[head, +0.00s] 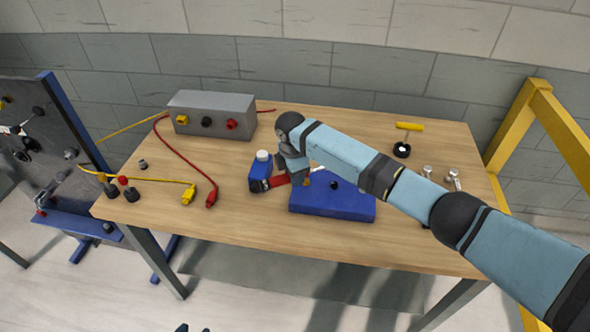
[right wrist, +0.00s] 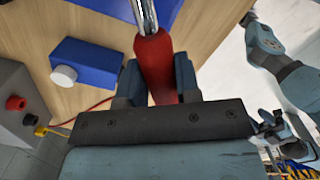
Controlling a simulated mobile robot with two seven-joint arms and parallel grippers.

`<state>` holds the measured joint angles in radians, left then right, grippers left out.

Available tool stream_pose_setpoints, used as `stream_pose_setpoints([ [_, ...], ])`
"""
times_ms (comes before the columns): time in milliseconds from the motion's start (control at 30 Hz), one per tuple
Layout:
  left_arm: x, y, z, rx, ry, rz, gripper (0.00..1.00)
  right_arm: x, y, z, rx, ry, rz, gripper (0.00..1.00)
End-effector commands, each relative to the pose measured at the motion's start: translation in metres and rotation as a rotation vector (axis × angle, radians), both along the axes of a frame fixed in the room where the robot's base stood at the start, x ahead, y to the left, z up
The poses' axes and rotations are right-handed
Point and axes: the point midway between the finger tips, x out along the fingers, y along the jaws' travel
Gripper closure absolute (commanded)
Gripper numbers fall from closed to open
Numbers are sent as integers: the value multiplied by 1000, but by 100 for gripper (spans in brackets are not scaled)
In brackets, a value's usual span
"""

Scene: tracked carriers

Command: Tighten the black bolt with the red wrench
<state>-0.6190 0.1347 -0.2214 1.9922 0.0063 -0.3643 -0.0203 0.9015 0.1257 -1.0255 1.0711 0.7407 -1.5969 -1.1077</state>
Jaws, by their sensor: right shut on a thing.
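My right gripper (head: 292,172) reaches in from the right over the table and is shut on the red wrench (head: 277,182). In the right wrist view the red handle (right wrist: 153,62) lies between the two fingers, and its chrome shaft runs out at the top edge; the wrench's tip is out of that view. The black bolt (head: 334,185) stands on top of the blue block (head: 333,207), to the right of the gripper. Whether the wrench touches any bolt cannot be seen. Of my left gripper only small dark tips (head: 195,328) seem to show at the bottom edge.
A blue box with a white cap (head: 262,167) stands just left of the gripper. A grey box (head: 212,113) with red and yellow cables is at the back left. A black ring (head: 402,150), a yellow bar (head: 409,126) and loose bolts (head: 427,170) lie at the right.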

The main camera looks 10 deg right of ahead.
Motion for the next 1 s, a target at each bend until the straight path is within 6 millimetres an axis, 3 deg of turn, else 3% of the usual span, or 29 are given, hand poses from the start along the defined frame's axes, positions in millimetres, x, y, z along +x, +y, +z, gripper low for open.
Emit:
stream_pose_setpoints([
  [167, -2, -1, -18, -2, 12, -2, 56, 0, 1, -33, 0, 1, 0, 100],
  [200, -3, -2, 0, -1, 18, -5, 56, -6, -5, -20, -1, -1, 48, 100],
  [233, -3, -2, 5, 2, 21, -5, 56, -11, -8, -18, -1, 0, 86, 100],
  [500, -2, 5, 48, 7, -1, 11, 56, -48, -30, -20, -2, 1, 409, 100],
  [700, -9, 3, 32, -18, 34, 45, 56, -67, -53, -27, -3, -1, 644, 100],
  [1000, -3, 4, 32, -13, 27, 43, 56, -86, -84, -27, -1, -2, 921, 100],
])
